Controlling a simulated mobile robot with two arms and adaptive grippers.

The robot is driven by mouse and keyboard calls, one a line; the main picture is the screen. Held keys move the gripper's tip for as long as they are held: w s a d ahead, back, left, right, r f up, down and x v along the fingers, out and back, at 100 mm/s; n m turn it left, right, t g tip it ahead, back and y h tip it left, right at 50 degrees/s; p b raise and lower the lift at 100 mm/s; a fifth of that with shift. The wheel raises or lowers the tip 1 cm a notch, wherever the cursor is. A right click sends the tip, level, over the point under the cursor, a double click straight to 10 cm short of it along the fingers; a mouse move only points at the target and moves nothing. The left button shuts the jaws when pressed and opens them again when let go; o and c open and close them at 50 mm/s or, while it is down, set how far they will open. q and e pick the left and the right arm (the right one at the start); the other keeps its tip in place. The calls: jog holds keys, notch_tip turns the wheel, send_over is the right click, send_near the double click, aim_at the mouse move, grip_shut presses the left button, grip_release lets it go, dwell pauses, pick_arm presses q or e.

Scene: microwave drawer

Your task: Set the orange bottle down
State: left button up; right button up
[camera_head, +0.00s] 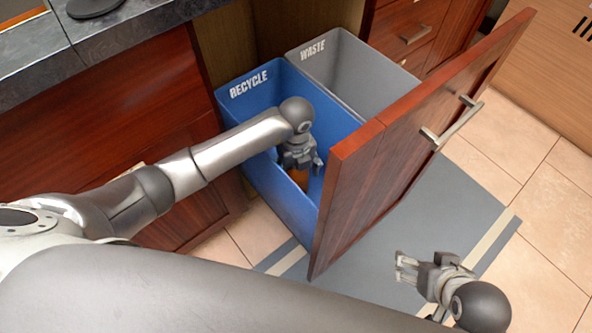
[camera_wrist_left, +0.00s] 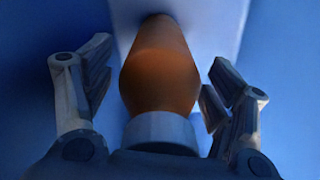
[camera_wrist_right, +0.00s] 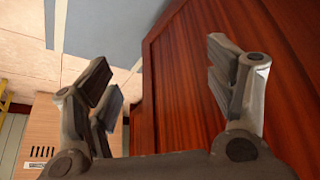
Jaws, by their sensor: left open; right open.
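The orange bottle (camera_head: 301,178) is inside the blue recycle bin (camera_head: 256,132), mostly hidden under my left gripper (camera_head: 302,160) in the head view. In the left wrist view the bottle (camera_wrist_left: 160,70) shows an orange body and a pale part nearest the gripper. My left gripper (camera_wrist_left: 155,92) is open, with one finger on each side of the bottle and a visible gap on both sides. I cannot tell what the bottle rests on. My right gripper (camera_head: 408,275) is open and empty, outside the drawer; it also shows in the right wrist view (camera_wrist_right: 165,75).
The grey waste bin (camera_head: 350,72) stands beside the blue bin in the pulled-out drawer. The wooden drawer front (camera_head: 400,150) with its metal handle (camera_head: 452,122) stands between the bins and my right gripper. A dark counter (camera_head: 110,42) is at upper left. A grey mat (camera_head: 400,230) covers the floor.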

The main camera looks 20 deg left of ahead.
pick_arm(q)
notch_tip(320, 180, up, 11)
jog(key=p, duration=0.2)
jog(key=shift+f+p, duration=0.1)
jog(key=shift+p, duration=0.25)
jog(key=shift+r, duration=0.5)
pick_arm(e)
jog(key=shift+s+d+g, duration=0.25)
jog(key=shift+s+g, duration=0.25)
jog(key=shift+s, duration=0.35)
jog(key=shift+s+d+g, duration=0.25)
jog(key=shift+s+g, duration=0.25)
jog(key=shift+s, duration=0.35)
jog(key=shift+w+r, duration=0.1)
